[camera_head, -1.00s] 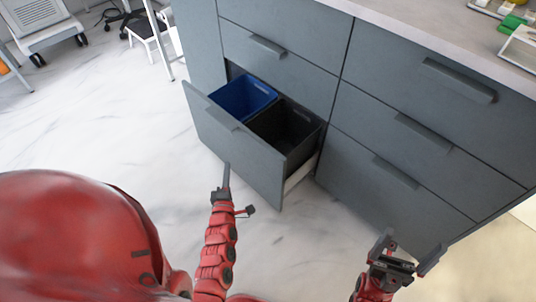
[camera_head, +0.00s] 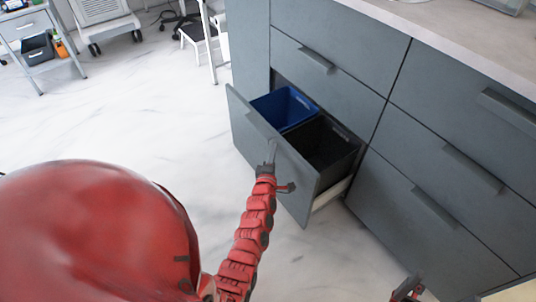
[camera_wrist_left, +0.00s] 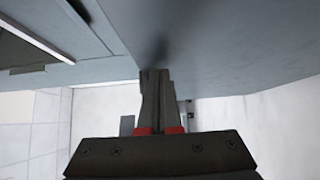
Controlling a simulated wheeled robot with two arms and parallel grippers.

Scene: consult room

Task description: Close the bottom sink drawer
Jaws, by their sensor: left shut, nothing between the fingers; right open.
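The bottom sink drawer (camera_head: 292,188) is pulled out of the grey cabinet, with a blue bin (camera_head: 283,107) and a dark bin (camera_head: 326,145) inside. My left gripper (camera_head: 271,150) is shut and empty, its tips at the outside of the drawer front near the handle. In the left wrist view, its closed fingers (camera_wrist_left: 157,98) reach a grey panel (camera_wrist_left: 225,45) with a dark shadow at the tips. Whether they touch it I cannot tell. My right gripper (camera_head: 407,288) is at the bottom edge, partly cut off, open and apart from the cabinet.
The other cabinet drawers (camera_head: 425,215) to the right and above are shut. A worktop (camera_head: 440,38) runs over them. A white step stool (camera_head: 197,38) and a trolley (camera_head: 42,32) stand at the back left. The white floor (camera_head: 130,120) left of the drawer is clear.

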